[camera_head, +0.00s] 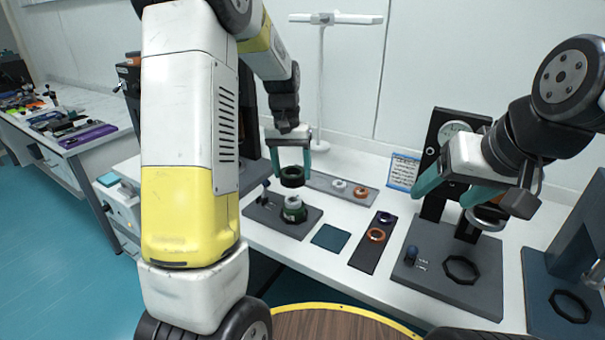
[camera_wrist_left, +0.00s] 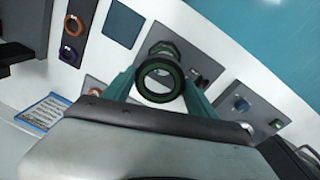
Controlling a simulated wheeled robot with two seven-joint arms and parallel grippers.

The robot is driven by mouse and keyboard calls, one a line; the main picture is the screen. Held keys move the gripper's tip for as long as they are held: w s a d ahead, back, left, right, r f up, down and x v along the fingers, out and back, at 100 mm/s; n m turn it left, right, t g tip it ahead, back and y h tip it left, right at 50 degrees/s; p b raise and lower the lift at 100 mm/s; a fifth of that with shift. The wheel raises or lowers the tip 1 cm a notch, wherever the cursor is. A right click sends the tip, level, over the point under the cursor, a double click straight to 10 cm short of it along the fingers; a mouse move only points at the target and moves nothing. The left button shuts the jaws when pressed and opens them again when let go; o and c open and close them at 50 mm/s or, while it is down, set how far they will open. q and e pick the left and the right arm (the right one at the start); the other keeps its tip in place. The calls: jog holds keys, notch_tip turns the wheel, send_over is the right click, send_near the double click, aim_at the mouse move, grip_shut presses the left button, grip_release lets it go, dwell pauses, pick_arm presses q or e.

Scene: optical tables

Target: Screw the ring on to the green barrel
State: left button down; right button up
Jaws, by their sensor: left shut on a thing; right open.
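My left gripper (camera_head: 291,168) is shut on a black ring (camera_head: 292,177) and holds it level above the green barrel (camera_head: 295,209). The ring also shows between the fingers in the left wrist view (camera_wrist_left: 160,82). My right gripper (camera_head: 453,188) is open and empty, at the right near a dark stand.
A grey strip behind holds a white ring (camera_head: 339,185) and an orange one. A dial gauge stand (camera_head: 434,207) and a plate with a hexagonal outline (camera_head: 461,269) are at right.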

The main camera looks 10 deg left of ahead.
pick_arm(q)
send_over(293, 201)
jog(key=shift+w+a+f, duration=0.1)
jog(key=shift+w+f, duration=0.1)
jog(key=shift+f, duration=0.9)
jog(key=shift+w+f, duration=0.15)
jog(key=shift+f, duration=0.9)
jog(key=shift+f, duration=1.7)
dwell(1.0)
jog(key=shift+s+f, duration=0.3)
jog(key=shift+f, duration=0.6)
dwell(1.3)
jog(key=shift+w, duration=0.1)
jog(key=m, duration=0.4)
jog(key=shift+g, duration=0.3)
jog(key=m, duration=1.3)
jog(key=shift+g+y, duration=0.3)
